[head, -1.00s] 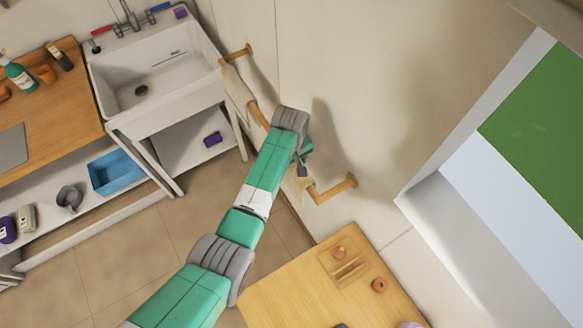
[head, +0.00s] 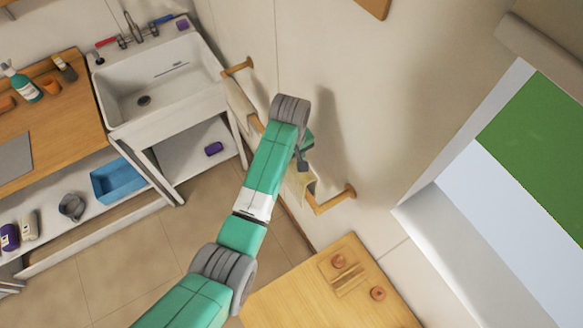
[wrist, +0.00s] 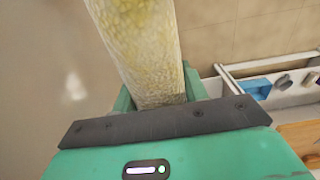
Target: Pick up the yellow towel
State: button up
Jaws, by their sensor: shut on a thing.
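The yellow towel (head: 303,185) is by the wooden wall rail (head: 333,203), partly hidden behind my arm. In the wrist view, the pale yellow, textured towel (wrist: 142,45) runs up from between my fingers to the top edge. My gripper (head: 303,163) is close to the wall, just above the rail's near part. In the wrist view my gripper (wrist: 160,93) is shut on the towel. Whether the towel still touches the rail is hard to tell.
A second, paler towel (head: 238,103) hangs on the rail's far part. A white sink (head: 150,85) stands at the upper left, beside a wooden counter (head: 60,110). A wooden table (head: 300,285) with small round items is at the bottom. Bare wall lies right of my gripper.

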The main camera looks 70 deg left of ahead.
notch_tip(320, 180, up, 10)
jog(key=shift+f, duration=0.2)
jog(key=s+d, duration=0.3)
jog(key=s, duration=1.4)
jog(key=shift+s+f, duration=0.25)
jog(key=shift+s, duration=0.1)
jog(key=shift+r, duration=0.45)
jog(key=s+d, duration=0.4)
jog(key=d, duration=0.5)
jog(key=shift+s, duration=0.25)
